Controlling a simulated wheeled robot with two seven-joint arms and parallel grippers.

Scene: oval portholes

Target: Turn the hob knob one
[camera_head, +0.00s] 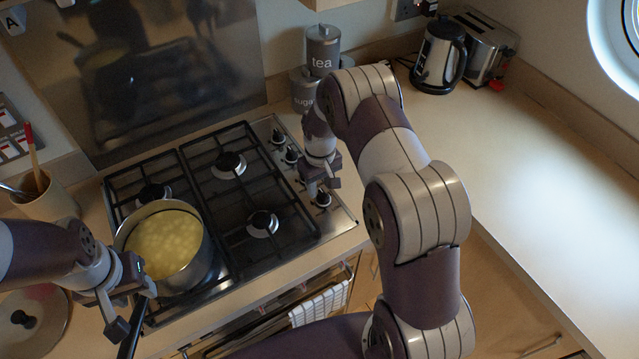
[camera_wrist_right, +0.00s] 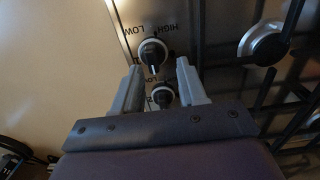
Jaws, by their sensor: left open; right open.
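The hob's knobs stand in a row on the right side of the steel hob. In the head view a far knob (camera_head: 278,138), a second knob (camera_head: 291,156) and a near knob (camera_head: 322,198) show; my right gripper (camera_head: 322,184) partly covers the row. In the right wrist view my right gripper (camera_wrist_right: 158,68) is open, with one knob (camera_wrist_right: 153,52) just beyond its fingertips and another knob (camera_wrist_right: 162,95) between the fingers lower down. Contact cannot be told. The knob numbers are not readable. My left gripper (camera_head: 132,308) is open by the pot's dark handle.
A pot (camera_head: 165,245) of yellow food stands on the front left of the hob (camera_head: 335,222). Tea canister (camera_head: 323,50), kettle (camera_head: 438,58) and toaster (camera_head: 487,48) stand at the back. A utensil holder (camera_head: 45,200) is at left. The right counter (camera_head: 540,190) is clear.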

